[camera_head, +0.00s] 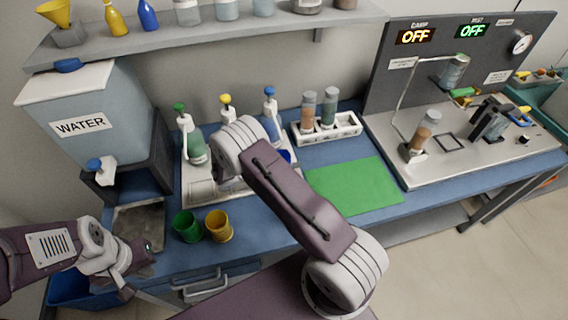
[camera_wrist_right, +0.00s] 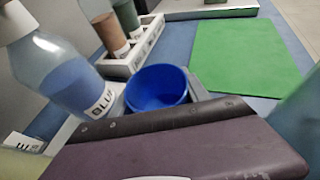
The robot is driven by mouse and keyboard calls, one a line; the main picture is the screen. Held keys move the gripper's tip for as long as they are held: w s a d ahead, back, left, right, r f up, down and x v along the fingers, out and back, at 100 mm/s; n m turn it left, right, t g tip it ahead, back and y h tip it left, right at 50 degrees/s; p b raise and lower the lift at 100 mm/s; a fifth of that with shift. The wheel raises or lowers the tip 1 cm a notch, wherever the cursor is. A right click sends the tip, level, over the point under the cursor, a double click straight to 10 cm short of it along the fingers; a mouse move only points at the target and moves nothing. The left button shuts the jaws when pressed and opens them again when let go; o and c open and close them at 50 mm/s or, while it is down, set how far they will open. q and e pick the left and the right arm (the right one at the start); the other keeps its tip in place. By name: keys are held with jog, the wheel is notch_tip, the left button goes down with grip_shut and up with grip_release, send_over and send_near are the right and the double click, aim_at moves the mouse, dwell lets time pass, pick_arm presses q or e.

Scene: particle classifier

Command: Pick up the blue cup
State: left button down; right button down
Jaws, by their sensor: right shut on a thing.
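The blue cup (camera_wrist_right: 157,88) is in the right wrist view, open side up, just past my wrist housing. A grey finger of my right gripper (camera_wrist_right: 160,104) shows at its right side, and the gripper is shut on the cup. In the head view my right arm hides most of it; only a sliver of the blue cup (camera_head: 287,157) shows. I cannot tell whether it touches the surface beneath. My left gripper (camera_head: 143,268) is at the lower left, over the bench's front edge, apart from the cups. Its jaw opening is unclear.
A bottle of blue liquid (camera_wrist_right: 65,75) stands close left of the cup. The green cup (camera_head: 187,226) and yellow cup (camera_head: 219,226) stand at the bench front. A bottle rack (camera_head: 340,131) is behind. The green mat (camera_head: 355,187) is clear.

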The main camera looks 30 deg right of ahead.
aim_at(287, 152)
jog(key=shift+a+r, duration=0.1)
jog(key=shift+r, duration=1.7)
jog(key=a, duration=0.5)
jog(key=s+a+b, duration=0.1)
jog(key=a, duration=0.4)
jog(key=s+a+b, duration=0.1)
jog(key=a, duration=0.4)
jog(key=shift+s+a+f, duration=0.1)
jog(key=shift+s+a, duration=0.05)
jog(key=shift+s, duration=0.1)
jog(key=shift+s+a+b, duration=0.2)
jog(key=shift+a+b, duration=0.1)
jog(key=shift+a, duration=0.85)
